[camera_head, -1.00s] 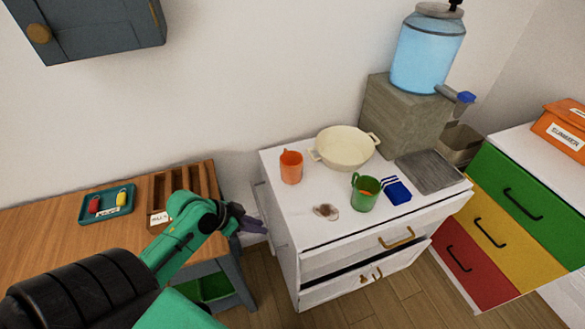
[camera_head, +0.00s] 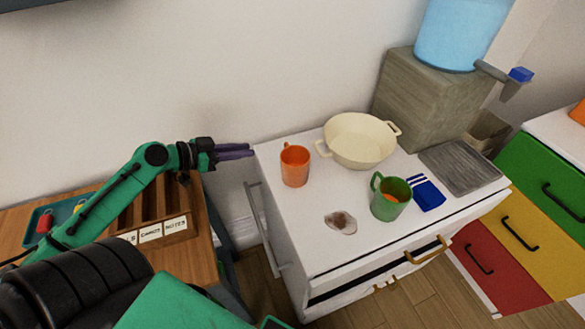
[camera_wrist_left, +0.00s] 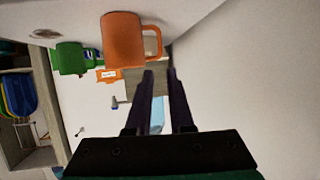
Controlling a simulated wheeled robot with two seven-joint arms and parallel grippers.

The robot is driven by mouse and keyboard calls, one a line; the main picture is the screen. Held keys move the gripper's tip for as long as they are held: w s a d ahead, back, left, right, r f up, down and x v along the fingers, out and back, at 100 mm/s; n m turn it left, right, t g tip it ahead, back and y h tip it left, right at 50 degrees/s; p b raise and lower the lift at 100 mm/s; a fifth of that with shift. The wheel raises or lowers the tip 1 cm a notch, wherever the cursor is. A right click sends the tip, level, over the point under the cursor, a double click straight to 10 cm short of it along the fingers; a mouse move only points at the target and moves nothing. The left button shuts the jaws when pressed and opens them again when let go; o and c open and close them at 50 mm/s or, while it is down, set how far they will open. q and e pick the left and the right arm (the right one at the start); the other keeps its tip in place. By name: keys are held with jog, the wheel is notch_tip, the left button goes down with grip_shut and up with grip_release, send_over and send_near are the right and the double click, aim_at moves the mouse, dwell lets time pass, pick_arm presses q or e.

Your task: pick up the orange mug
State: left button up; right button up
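The orange mug (camera_head: 295,169) stands upright on the white cabinet top (camera_head: 300,215), near its left back edge, with its handle toward the wall. It also shows close by in the left wrist view (camera_wrist_left: 122,42), just beside the line of the fingers. My left gripper (camera_head: 252,150) is to the left of the mug, level with or above the cabinet's edge, apart from the mug. In the left wrist view its two dark fingers (camera_wrist_left: 160,72) stand apart with nothing between them. My right gripper is not in view.
A cream pot (camera_head: 358,140) stands right of the mug. A wall runs behind. A wooden organizer (camera_head: 150,215) sits at left.

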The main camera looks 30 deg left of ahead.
pick_arm(q)
send_near(285, 146)
jog(key=x, duration=0.5)
jog(key=shift+w+a+f, duration=0.1)
jog(key=shift+a, duration=0.15)
jog(key=p+x, duration=0.1)
jog(key=x, duration=0.4)
jog(key=shift+w+d+f+p, duration=0.1)
jog(key=shift+w+d+p, duration=0.1)
jog(key=shift+p, duration=0.1)
jog(key=shift+f, duration=0.15)
jog(key=shift+s, duration=0.1)
grip_shut()
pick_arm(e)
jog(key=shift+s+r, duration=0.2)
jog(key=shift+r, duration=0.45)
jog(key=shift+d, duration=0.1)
